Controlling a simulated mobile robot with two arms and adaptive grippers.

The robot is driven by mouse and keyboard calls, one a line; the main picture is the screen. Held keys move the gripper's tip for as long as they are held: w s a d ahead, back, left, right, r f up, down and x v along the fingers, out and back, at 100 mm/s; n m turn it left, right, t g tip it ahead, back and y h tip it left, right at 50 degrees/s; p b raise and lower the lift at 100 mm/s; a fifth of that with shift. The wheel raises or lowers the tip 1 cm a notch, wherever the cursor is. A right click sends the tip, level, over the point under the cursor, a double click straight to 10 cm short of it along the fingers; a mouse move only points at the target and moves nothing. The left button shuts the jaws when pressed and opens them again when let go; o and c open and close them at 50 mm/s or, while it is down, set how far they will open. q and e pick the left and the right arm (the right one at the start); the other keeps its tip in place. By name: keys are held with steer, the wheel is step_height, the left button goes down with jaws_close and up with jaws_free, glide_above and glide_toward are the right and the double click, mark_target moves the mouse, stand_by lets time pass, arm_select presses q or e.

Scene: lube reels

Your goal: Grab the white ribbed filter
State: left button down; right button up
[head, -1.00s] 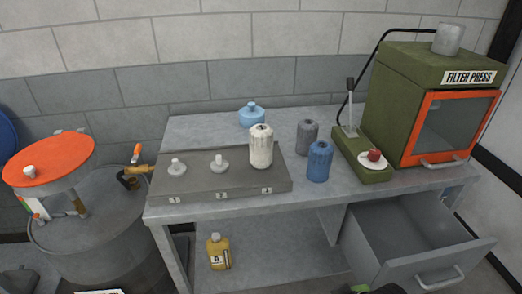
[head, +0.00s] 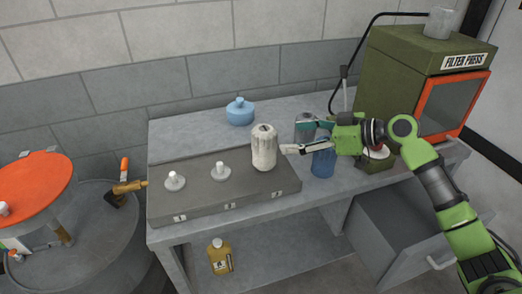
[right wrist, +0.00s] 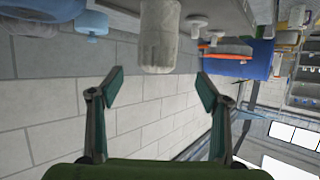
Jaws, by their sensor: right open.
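The white ribbed filter (head: 264,148) stands upright at the right end of a grey numbered block (head: 225,205) on the bench. It also shows in the right wrist view (right wrist: 161,40), upside down and ahead between my fingers. My right gripper (head: 293,138) is open, just right of the filter in the head view, with its fingers pointing left toward it. In the right wrist view the open fingertips (right wrist: 161,82) show nothing between them, and I see no contact. My left gripper is not in view.
A blue filter (head: 323,160) and a grey filter (head: 305,127) stand behind or under my right gripper. A light blue container (head: 240,111) is at the back. Two bare posts rise from the block. The green filter press (head: 405,75) is right, above an open drawer (head: 385,235).

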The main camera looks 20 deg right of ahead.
mark_target(276, 136)
steer(key=shift+x, duration=0.9)
steer(key=p+x, duration=0.1)
steer(key=x, duration=0.2)
steer(key=shift+w, duration=0.1)
steer(key=shift+r+p+x, duration=0.2)
steer(key=shift+p+x, duration=0.5)
steer(key=shift+x, duration=0.3)
steer(key=p+x, duration=0.1)
steer(key=x, duration=0.2)
steer(key=shift+w+f, duration=0.2)
steer(key=shift+w, duration=0.2)
steer(key=shift+w+a+f, duration=0.1)
steer(key=shift+a+f, duration=0.05)
steer(key=c, duration=1.6)
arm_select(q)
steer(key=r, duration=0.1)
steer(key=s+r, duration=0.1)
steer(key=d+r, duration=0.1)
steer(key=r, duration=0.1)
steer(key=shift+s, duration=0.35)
arm_select(e)
steer(key=shift+c, duration=0.9)
